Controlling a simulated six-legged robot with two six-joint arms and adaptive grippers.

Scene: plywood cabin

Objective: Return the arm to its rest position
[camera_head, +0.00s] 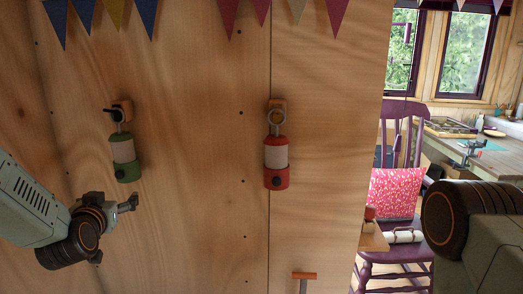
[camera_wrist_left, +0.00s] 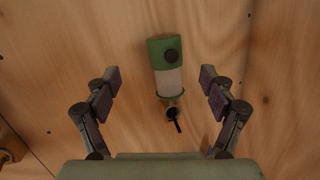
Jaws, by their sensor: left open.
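My left arm comes in from the left in the head view, and its gripper (camera_head: 128,203) is just below the green lantern (camera_head: 124,158). The green lantern hangs by its ring on a wall hook (camera_head: 122,110). In the left wrist view, my left gripper (camera_wrist_left: 160,80) is open, with its two fingers wide apart. The lantern shows upside down in that view (camera_wrist_left: 167,80), beyond and between the fingers, and nothing is held. A part of my right arm shows at the right edge of the head view; its gripper is out of view.
A red lantern (camera_head: 276,162) hangs on a second hook to the right. Pennants (camera_head: 228,15) hang along the top of the plywood wall (camera_head: 200,230). A purple chair (camera_head: 400,262) with a pink cushion (camera_head: 394,192) and a workbench (camera_head: 490,160) stand beyond the wall's right edge.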

